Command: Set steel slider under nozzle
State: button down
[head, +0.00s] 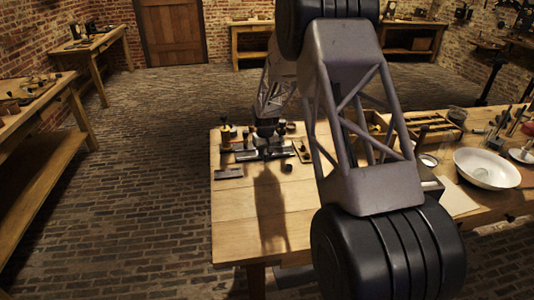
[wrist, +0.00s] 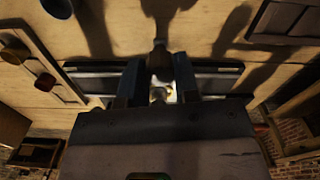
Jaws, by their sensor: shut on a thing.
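My gripper (head: 266,141) is low over the wooden table, at a dark metal rail assembly (head: 245,155). In the wrist view, its two dark fingers (wrist: 158,90) stand apart around a small, bright metal piece (wrist: 158,98), which looks like the steel slider. The fingers and the gripper body hide most of this piece. The rail assembly also shows in the wrist view as long dark and silver bars (wrist: 215,80) on both sides of the fingers. I cannot clearly make out the nozzle.
Small dark and brass parts (head: 226,134) stand left of the rail. A flat dark block (head: 229,173) and a small dark cup (head: 287,168) lie in front. A white bowl (head: 487,168) is at right. The table's front (head: 238,225) is clear.

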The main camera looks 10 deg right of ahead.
jog(key=a, duration=0.7)
jog(key=shift+a, duration=0.4)
jog(key=c, duration=0.8)
grip_release()
jog(key=shift+c, duration=0.2)
jog(key=shift+r, duration=0.1)
jog(key=shift+r, duration=0.1)
notch_tip(320, 180, up, 8)
jog(key=shift+f, duration=0.25)
